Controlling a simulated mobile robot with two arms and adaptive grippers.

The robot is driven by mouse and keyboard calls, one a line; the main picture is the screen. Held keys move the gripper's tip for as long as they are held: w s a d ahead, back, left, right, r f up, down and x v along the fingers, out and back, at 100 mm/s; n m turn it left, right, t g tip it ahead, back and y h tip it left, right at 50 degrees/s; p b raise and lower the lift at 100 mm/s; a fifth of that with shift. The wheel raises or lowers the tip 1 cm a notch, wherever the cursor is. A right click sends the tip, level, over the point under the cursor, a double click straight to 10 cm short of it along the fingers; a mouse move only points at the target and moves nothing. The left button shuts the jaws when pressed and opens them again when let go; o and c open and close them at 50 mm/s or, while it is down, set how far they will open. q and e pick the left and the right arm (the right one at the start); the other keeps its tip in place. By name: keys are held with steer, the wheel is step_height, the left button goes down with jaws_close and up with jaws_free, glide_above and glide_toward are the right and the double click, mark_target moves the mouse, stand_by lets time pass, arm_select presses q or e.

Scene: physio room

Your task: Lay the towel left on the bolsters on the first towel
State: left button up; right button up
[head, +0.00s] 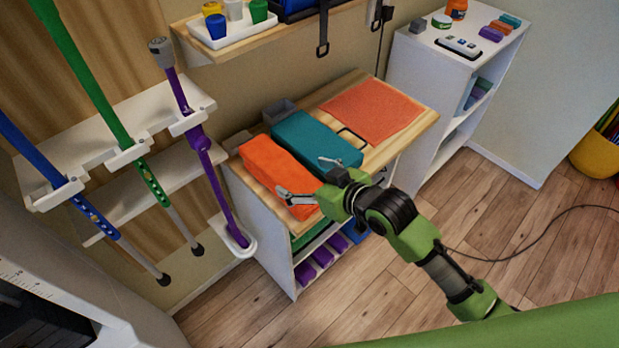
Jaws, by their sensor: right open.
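A flat salmon-orange cloth (371,111), seemingly a towel, lies spread on the right part of the wooden cabinet top (420,112). To its left are a teal padded block (318,140) and an orange padded block (279,170), side by side. I cannot tell whether these are bolsters or folded towels. No separate cloth is clearly visible on them. My right gripper (307,180) is open and empty, its fingers spread over the right end of the orange block and close to the teal one. Contact cannot be told. My left gripper is out of view.
A small grey box (280,111) stands behind the blocks. Crutches hang on a white rack (130,128) at left. A white shelf unit (440,75) stands at right. A wall shelf (262,35) overhangs behind. A cable crosses the open floor (540,250).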

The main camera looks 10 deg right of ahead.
steer(key=shift+v, duration=1.1)
steer(key=shift+f, duration=0.1)
